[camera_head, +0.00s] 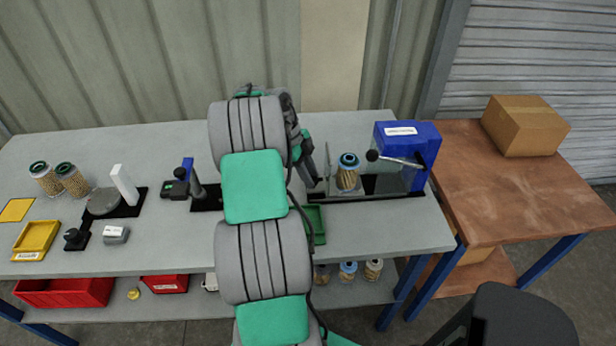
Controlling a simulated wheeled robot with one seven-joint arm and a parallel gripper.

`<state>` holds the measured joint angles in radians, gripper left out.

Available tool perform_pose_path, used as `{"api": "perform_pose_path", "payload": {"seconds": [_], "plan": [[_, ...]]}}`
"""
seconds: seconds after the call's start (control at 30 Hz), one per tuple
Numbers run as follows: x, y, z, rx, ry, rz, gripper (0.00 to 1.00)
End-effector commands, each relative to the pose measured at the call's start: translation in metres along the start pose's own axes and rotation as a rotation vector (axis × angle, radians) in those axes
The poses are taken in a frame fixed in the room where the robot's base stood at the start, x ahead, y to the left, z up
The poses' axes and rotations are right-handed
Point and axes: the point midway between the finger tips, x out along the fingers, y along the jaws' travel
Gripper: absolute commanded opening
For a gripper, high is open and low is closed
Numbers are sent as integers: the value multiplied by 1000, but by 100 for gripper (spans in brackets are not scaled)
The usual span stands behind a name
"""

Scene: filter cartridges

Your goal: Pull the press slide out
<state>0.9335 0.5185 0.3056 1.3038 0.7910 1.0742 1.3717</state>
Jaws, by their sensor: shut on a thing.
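The blue press (420,143) stands at the right end of the grey bench, with a lever ending in a black knob (372,155). A dark track runs left from it along the bench. A filter cartridge (347,177) with a blue cap stands upright on this line, left of the press, beside a thin upright plate (327,166). My gripper (312,180) points down just left of the plate and is shut on the press slide. My arm hides much of the grip, and the exact contact is unclear.
A black-and-blue fixture (185,180) stands left of my arm. A green tray (318,225) lies in front of the track. Two cartridges (58,180), a scale (104,202) and a yellow tray (36,240) are at left. A carton (525,126) sits on the brown table.

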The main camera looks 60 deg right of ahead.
Motion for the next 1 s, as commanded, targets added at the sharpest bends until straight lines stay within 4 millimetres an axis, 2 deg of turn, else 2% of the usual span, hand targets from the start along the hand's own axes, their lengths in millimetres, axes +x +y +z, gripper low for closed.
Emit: {"api": "perform_pose_path", "payload": {"seconds": [0.23,0.27,0.53,0.8,0.87,1.0], "plan": [[-4,1,5,-11,-4,-5,0],[-4,1,6,-12,-5,-5,29],[-2,1,4,-9,-3,-2,51],[-5,1,4,-8,-2,-2,51],[-11,0,4,-6,-2,-5,51],[-40,0,4,-8,-3,-6,51]]}}
